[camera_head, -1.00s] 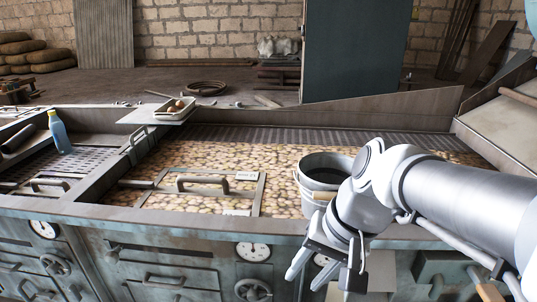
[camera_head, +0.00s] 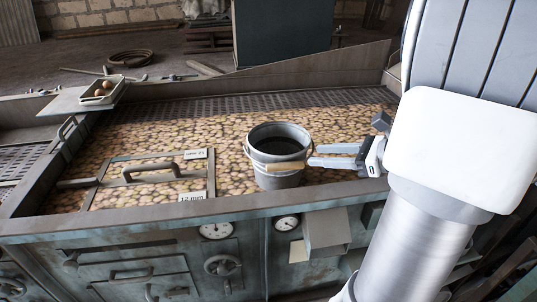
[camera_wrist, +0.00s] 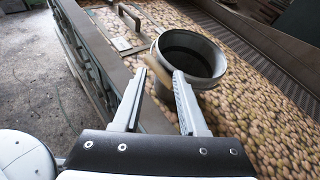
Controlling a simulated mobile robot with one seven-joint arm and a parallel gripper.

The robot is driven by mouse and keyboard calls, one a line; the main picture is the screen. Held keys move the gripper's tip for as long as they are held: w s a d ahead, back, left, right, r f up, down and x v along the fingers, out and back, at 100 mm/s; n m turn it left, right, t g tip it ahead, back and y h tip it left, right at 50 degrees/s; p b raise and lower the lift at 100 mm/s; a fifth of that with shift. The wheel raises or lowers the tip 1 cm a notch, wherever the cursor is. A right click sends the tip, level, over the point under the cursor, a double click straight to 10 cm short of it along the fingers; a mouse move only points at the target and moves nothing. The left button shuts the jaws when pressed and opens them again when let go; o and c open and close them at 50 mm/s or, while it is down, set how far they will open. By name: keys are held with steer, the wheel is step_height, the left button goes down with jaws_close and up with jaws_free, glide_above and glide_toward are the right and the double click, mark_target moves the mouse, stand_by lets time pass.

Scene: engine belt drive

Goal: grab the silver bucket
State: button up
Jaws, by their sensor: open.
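The silver bucket (camera_head: 279,155) stands upright on the bed of round brownish pieces, near the front rim of the machine. It has a dark opening and a wire handle with a wooden grip (camera_head: 284,166) hanging at its front side. My gripper (camera_head: 318,156) is open and reaches in from the right, its fingertips close to the bucket's right side. In the wrist view the bucket (camera_wrist: 190,62) is just ahead of the open fingers (camera_wrist: 160,84), with the wooden grip near the fingertips. I cannot tell whether the fingers touch the bucket.
A metal hatch with a handle (camera_head: 152,171) lies left of the bucket. The front metal rim (camera_head: 130,215) runs below the bucket. The bed behind the bucket is clear.

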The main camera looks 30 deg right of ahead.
mark_target(270, 155)
steer(key=x, duration=1.5)
steer(key=shift+a+p, duration=0.15)
steer(key=shift+p, duration=0.25)
jaws_close()
steer(key=shift+s+f, duration=0.1)
steer(key=shift+f, duration=0.1)
stand_by(0.4)
